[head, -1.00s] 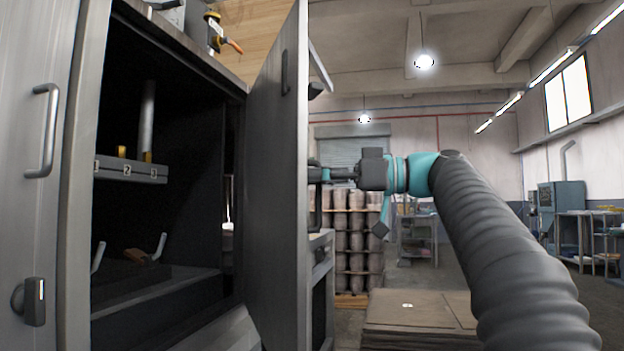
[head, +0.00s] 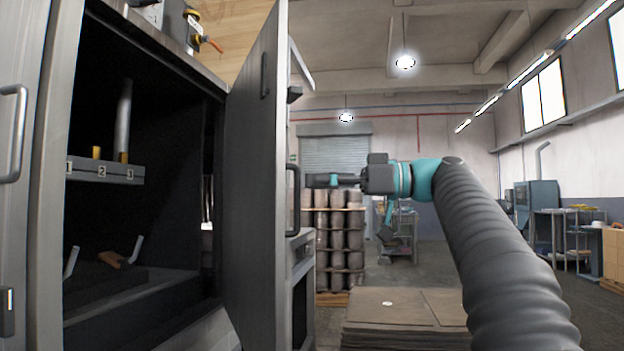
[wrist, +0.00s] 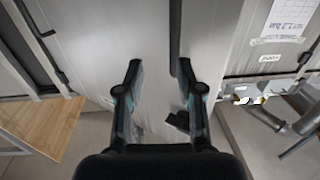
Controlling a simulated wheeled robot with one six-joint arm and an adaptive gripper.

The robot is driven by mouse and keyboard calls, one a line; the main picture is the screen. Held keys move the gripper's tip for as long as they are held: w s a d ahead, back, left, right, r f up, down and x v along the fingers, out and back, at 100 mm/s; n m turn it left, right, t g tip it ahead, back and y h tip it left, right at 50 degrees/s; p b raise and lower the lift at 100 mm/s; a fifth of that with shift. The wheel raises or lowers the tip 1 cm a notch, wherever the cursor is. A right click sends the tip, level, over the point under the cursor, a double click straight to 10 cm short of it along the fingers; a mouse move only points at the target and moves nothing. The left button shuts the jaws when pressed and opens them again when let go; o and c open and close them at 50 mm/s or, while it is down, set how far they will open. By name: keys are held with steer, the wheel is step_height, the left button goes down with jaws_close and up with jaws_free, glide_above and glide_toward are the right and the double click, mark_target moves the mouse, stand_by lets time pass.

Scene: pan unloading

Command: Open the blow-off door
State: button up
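The blow-off door (head: 258,190), a tall grey panel, stands swung wide open on the cabinet's right side in the head view. Its light outer face (wrist: 110,35) fills the middle of the wrist view. A dark bar handle (head: 296,200) is on the outer face; in the wrist view a dark vertical bar (wrist: 175,40) runs down the panel. My gripper (head: 314,181) points left at the outer face, just right of the handle. In the wrist view my gripper (wrist: 159,75) has its fingers spread, with nothing held between them. Whether a fingertip touches the handle or door is unclear.
The open cabinet (head: 150,75) shows a shelf bar numbered 1 to 3 (head: 105,172) inside. A stack of flat sheets (head: 400,312) lies low ahead, with drums on a pallet (head: 337,240) behind.

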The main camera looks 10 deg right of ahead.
steer(key=w+d+p, duration=0.1)
steer(key=d+p, duration=0.3)
steer(key=d, duration=0.7)
stand_by(0.9)
